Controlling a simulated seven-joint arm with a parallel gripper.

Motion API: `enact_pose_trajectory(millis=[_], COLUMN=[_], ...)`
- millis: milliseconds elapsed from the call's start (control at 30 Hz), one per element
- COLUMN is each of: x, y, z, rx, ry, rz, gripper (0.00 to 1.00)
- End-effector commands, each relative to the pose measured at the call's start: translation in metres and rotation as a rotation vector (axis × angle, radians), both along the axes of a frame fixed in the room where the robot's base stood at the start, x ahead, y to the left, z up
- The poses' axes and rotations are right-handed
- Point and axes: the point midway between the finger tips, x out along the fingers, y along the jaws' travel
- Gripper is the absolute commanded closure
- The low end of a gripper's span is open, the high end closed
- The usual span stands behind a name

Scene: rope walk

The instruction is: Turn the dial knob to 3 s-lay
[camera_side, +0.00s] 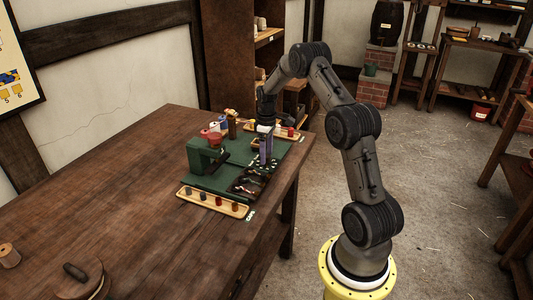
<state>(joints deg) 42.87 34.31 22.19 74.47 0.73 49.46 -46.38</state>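A green machine (205,157) stands on a green mat (206,182) on the wooden table. Small red and pale pieces (212,134) sit at its top. I cannot make out the dial knob or any lay numbers at this size. My gripper (266,160) points down over the right part of the mat, to the right of the green machine and apart from it. Its fingers are too small and dark to tell whether they are open or shut, or hold anything.
A dark tray of small parts (247,188) lies in front of my gripper. A wooden tray (238,211) with several coloured pieces lies at the mat's front edge. Another tray with a red piece (290,131) lies behind. The table's left part (120,180) is mostly clear.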

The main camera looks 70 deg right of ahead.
Motion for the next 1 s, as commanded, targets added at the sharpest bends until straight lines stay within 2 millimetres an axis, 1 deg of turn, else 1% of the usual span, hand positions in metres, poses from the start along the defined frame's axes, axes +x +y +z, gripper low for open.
enact_pose_trajectory(millis=[233,367,467,800,1000], x=[0.000,0.000,0.000,0.000,0.000], y=[0.000,0.000,-0.001,-0.002,-0.002], z=[0.000,0.008,0.023,0.095,0.125], rx=[0.001,-0.001,-0.002,-0.003,-0.002], ry=[0.001,-0.001,-0.002,-0.002,-0.001], rz=[0.000,0.000,0.000,-0.001,-0.001], gripper=[0.31,0.31,0.31,0.31,0.31])
